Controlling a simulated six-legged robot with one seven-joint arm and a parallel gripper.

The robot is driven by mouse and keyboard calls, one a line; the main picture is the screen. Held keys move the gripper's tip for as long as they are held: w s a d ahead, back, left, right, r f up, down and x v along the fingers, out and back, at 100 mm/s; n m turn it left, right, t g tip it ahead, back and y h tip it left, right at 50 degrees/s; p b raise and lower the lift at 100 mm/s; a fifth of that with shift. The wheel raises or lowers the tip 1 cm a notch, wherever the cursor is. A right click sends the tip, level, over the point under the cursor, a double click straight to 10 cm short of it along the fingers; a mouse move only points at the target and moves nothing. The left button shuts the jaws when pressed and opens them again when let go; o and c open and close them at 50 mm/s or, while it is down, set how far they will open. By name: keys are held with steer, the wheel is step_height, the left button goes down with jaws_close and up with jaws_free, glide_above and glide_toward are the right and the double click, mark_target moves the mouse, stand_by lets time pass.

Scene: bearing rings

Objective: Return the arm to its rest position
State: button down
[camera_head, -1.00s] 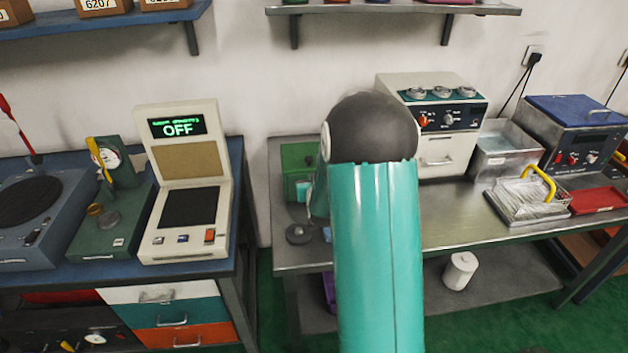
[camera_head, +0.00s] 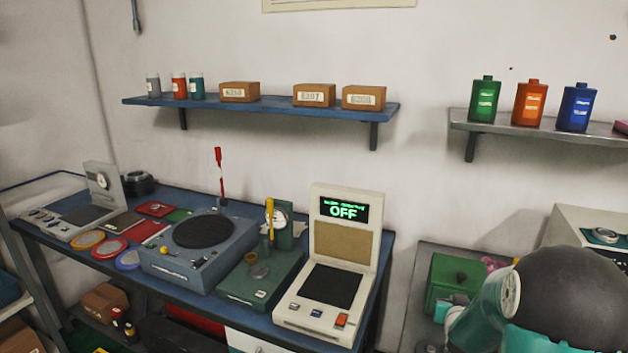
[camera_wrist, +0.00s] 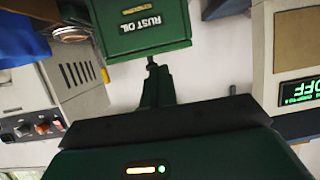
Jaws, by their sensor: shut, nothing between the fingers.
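My arm shows at the lower right of the head view as a dark round joint (camera_head: 575,295) with teal links, folded in front of the steel bench. My gripper is hidden in that view. In the wrist view my gripper (camera_wrist: 152,66) shows as a narrow dark green piece rising from a dark bar, with a lit strip on the housing below. It is shut, with nothing held. Beyond its tip is a green box marked RUST OIL (camera_wrist: 140,25); the gap between them is hard to judge. The green box (camera_head: 455,280) also stands beside my arm in the head view.
The blue bench (camera_head: 205,300) carries a tester with an OFF display (camera_head: 335,265), a green gauge stand (camera_head: 265,270) and a grey turntable device (camera_head: 200,245). Wall shelves hold cartons (camera_head: 315,95) and bottles (camera_head: 530,103). A pale machine (camera_head: 580,225) stands behind my arm.

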steer(key=s+a+r+n+g+y, duration=0.1)
steer(key=s+a+r+g+y, duration=0.1)
steer(key=s+a+r, duration=0.5)
steer(key=s+a+r+n+g+y, duration=0.1)
steer(key=s+a+r+n+y, duration=0.1)
steer(key=s+a+r, duration=0.5)
steer(key=s+a+r+n+g, duration=0.1)
steer(key=s+a+g, duration=0.1)
steer(key=s+a, duration=0.3)
steer(key=s+a+r+g+y, duration=0.1)
steer(key=s+a, duration=0.5)
steer(key=s, duration=0.6)
steer(key=shift+r+n+g+y, duration=0.25)
steer(key=shift+n+g+y, duration=0.05)
steer(key=shift+n+g, duration=0.1)
